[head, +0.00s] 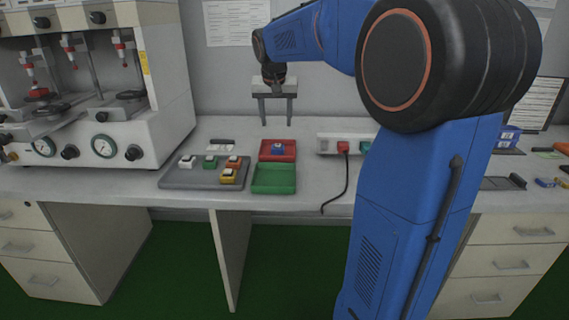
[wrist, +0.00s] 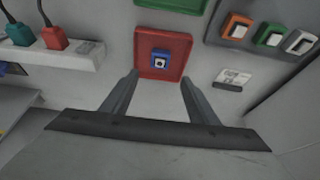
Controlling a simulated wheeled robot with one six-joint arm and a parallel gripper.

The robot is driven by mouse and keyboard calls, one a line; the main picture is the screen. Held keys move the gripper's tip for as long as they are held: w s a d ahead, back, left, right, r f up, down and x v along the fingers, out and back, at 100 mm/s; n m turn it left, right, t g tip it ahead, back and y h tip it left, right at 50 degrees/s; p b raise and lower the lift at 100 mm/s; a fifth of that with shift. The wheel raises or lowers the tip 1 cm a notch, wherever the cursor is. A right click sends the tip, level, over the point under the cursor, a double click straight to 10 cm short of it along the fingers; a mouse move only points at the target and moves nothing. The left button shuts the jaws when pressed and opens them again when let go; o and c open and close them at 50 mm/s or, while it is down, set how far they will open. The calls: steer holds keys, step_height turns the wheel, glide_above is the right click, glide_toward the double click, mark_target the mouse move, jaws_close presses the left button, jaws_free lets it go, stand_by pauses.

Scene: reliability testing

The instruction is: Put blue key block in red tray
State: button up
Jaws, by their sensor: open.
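The blue key block (wrist: 160,61) lies in the red tray (wrist: 176,42), near its middle, with a pale key top facing up. In the head view the red tray (head: 291,146) sits behind a green tray, and the blue block (head: 278,148) shows small inside it. My gripper (head: 276,122) is open above the bench, behind and above the red tray. In the wrist view my gripper (wrist: 157,75) has its two fingers spread apart with nothing between them. The block is beyond the fingertips and apart from them.
A green tray (head: 274,180) adjoins the red tray in front. A grey board (head: 180,178) with several key blocks stands at left. A power strip (head: 330,144) with red and green plugs and a cord is at right. A large test machine (head: 100,90) stands far left.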

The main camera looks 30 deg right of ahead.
steer(key=s+a+f+n+y, duration=0.1)
steer(key=s+a+f, duration=0.4)
steer(key=s, duration=0.6)
steer(key=s+a+f+n, duration=0.3)
steer(key=s+a+f, duration=0.2)
steer(key=s, duration=0.7)
steer(key=s+a+f+n+t+y, duration=0.1)
steer(key=s+a+f, duration=0.4)
steer(key=s, duration=0.7)
steer(key=shift+s+a+n+y, duration=0.15)
steer(key=shift+a+n+y, duration=0.15)
steer(key=shift+n, duration=0.6)
steer(key=shift+r, duration=0.1)
